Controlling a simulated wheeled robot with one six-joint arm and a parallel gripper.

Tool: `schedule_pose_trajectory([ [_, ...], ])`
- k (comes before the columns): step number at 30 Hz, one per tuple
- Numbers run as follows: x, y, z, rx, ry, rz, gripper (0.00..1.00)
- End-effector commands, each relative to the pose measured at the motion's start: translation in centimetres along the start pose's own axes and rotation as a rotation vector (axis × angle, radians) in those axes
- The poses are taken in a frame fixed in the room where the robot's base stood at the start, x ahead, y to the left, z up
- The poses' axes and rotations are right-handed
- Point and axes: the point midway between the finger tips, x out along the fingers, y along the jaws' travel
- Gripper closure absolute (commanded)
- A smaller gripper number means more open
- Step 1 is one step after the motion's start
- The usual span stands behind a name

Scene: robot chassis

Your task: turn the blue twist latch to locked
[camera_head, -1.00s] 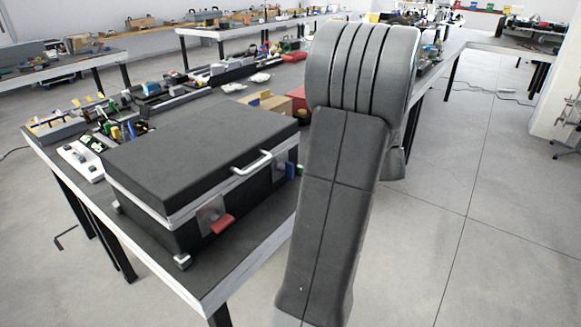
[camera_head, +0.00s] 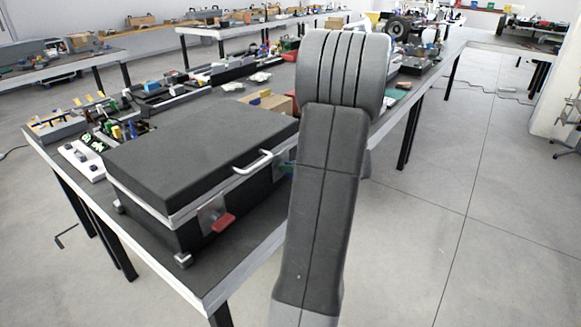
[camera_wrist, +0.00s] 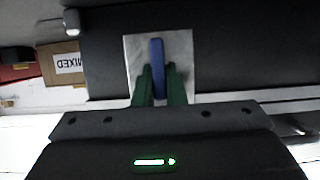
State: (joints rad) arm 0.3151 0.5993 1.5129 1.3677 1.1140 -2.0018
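The blue twist latch (camera_wrist: 157,55) sits on a pale square plate (camera_wrist: 183,50) on the dark case front in the wrist view, its handle upright in that picture. My gripper (camera_wrist: 159,85) has its two green fingers on either side of the handle, with blue filling the gap between them. Whether the fingers press on it is not clear. In the head view the black case (camera_head: 200,150) lies on the table, and my arm hides the blue latch. A red latch (camera_head: 223,222) shows on the same case front, left of my arm.
A silver handle (camera_head: 252,163) sticks out from the lid between the two latches. A metal corner piece (camera_wrist: 72,20) and a box marked MIXED (camera_wrist: 62,64) are at the left in the wrist view. The table edge (camera_head: 235,275) is close; open floor lies right.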

Motion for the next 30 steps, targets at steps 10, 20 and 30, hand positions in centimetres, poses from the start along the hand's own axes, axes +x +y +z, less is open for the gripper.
schedule_pose_trajectory([
  [10,0.01,0.06,0.1,0.021,-0.001,-0.008,1.0],
  [20,0.09,0.34,0.33,0.191,-0.001,-0.08,1.0],
  [30,0.12,0.77,0.38,0.486,-0.001,-0.202,1.0],
])
